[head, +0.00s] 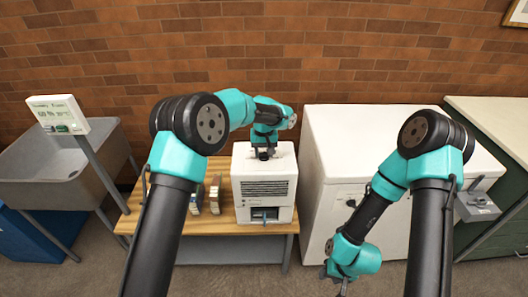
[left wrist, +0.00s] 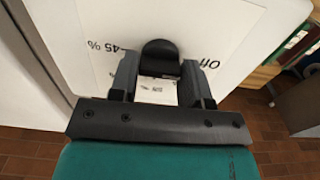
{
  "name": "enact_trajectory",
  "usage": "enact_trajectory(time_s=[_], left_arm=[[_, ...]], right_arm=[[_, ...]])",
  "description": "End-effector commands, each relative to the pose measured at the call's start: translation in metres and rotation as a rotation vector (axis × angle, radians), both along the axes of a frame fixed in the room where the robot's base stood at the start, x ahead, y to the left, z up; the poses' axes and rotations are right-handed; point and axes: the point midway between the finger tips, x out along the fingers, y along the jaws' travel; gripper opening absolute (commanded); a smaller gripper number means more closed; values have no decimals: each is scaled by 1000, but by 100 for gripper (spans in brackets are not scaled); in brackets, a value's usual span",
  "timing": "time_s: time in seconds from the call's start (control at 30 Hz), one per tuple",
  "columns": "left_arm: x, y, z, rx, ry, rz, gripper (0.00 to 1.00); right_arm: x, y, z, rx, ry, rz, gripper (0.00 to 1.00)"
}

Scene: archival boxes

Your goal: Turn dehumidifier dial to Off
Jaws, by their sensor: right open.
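The dehumidifier (head: 264,180) is a white box with a grille and a dark front opening, standing on a wooden bench. My left gripper (head: 264,154) points down at its top. In the left wrist view the black dial (left wrist: 160,52) sits between the two fingertips of the left gripper (left wrist: 160,70), which appear closed against its sides. The labels "Off" and "45 %" show upside down on the white top, Off to the right. Which mark the dial points at is not clear. My right gripper (head: 338,283) is open and empty, low in front of the white chest.
A large white chest (head: 320,200) stands right of the bench (head: 130,222). Small upright items (head: 215,195) stand left of the dehumidifier. A grey sink (head: 50,165) and a sign (head: 57,115) on a post are at the left. A brick wall is behind.

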Motion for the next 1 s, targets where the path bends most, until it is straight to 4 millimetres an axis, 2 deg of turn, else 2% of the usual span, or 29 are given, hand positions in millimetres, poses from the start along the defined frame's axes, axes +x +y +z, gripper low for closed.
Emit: enact_trajectory(time_s=[0.03,0.23,0.63,0.77,1.0], left_arm=[[0,0,0,-1,-1,0,48],[0,0,0,0,0,-1,67],[0,0,6,-1,-1,-1,68],[1,0,21,-1,-3,0,68],[0,0,64,-2,-4,-1,68]], right_arm=[[0,0,0,0,0,0,43],[0,0,0,0,0,0,43],[0,0,0,0,0,0,43],[0,0,0,0,0,0,43],[0,0,0,0,0,0,43]])
